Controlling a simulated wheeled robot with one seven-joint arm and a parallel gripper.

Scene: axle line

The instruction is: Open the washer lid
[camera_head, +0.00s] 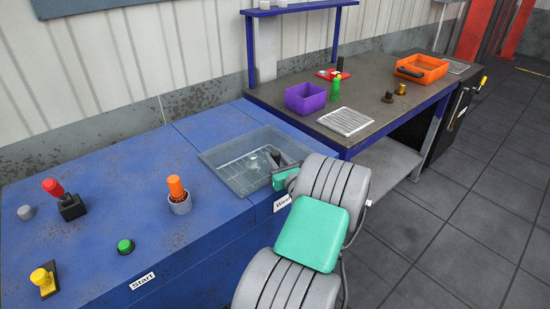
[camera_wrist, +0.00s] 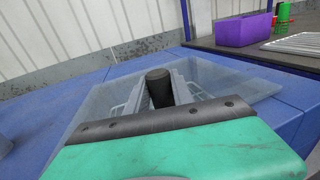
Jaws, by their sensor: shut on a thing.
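The washer lid (camera_head: 225,160) is a see-through grey panel in the top of the blue cabinet, at the middle of the head view. It also shows in the wrist view (camera_wrist: 100,108), with wire racks visible through it. It looks closed or nearly so; its exact angle is hard to tell. My gripper (camera_head: 271,160) is over the lid's near right part. In the wrist view its fingers (camera_wrist: 158,92) are on both sides of a dark upright cylindrical knob (camera_wrist: 158,76) and shut on it. The knob's base is hidden behind the gripper body.
The blue cabinet bears a red-handled lever (camera_head: 62,198), an orange knob (camera_head: 177,190), a green button (camera_head: 125,246) and a yellow switch (camera_head: 43,280). A workbench (camera_head: 375,112) beyond holds a purple bin (camera_head: 305,98), an orange bin (camera_head: 421,69) and small parts. Floor at right is clear.

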